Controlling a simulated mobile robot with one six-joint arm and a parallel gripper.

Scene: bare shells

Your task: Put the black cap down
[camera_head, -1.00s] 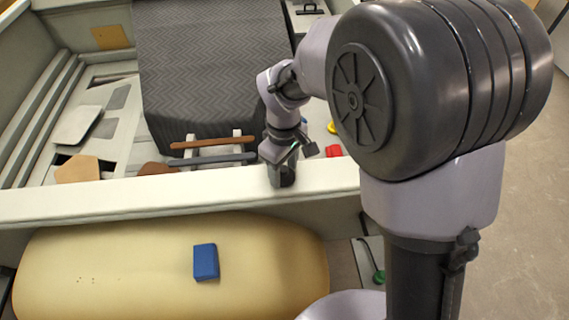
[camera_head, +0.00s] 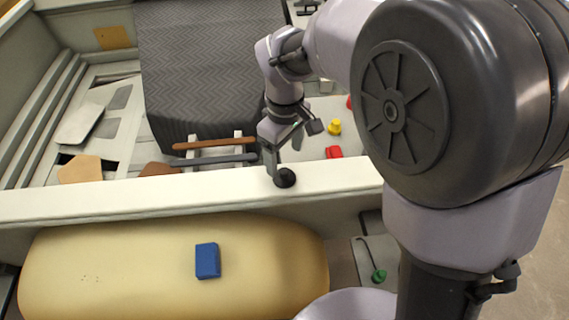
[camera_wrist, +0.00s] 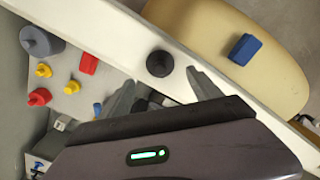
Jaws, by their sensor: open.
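The black cap (camera_head: 285,177) rests on the white ledge (camera_head: 130,194). In the wrist view the cap (camera_wrist: 159,63) is a dark round disc on the same white ledge, a little beyond the fingertips. My gripper (camera_head: 279,160) is just above and to the left of the cap in the head view. In the wrist view my gripper (camera_wrist: 160,82) has its two fingers spread wide and nothing between them. The fingers appear apart from the cap; the exact height gap is hard to tell.
A blue block (camera_head: 207,260) lies on the yellow padded surface (camera_head: 110,270) in front of the ledge. Behind the ledge are a red block (camera_head: 333,152), a yellow piece (camera_head: 334,127) and a dark patterned cover (camera_head: 210,60). A grey round container (camera_wrist: 42,41) shows in the wrist view.

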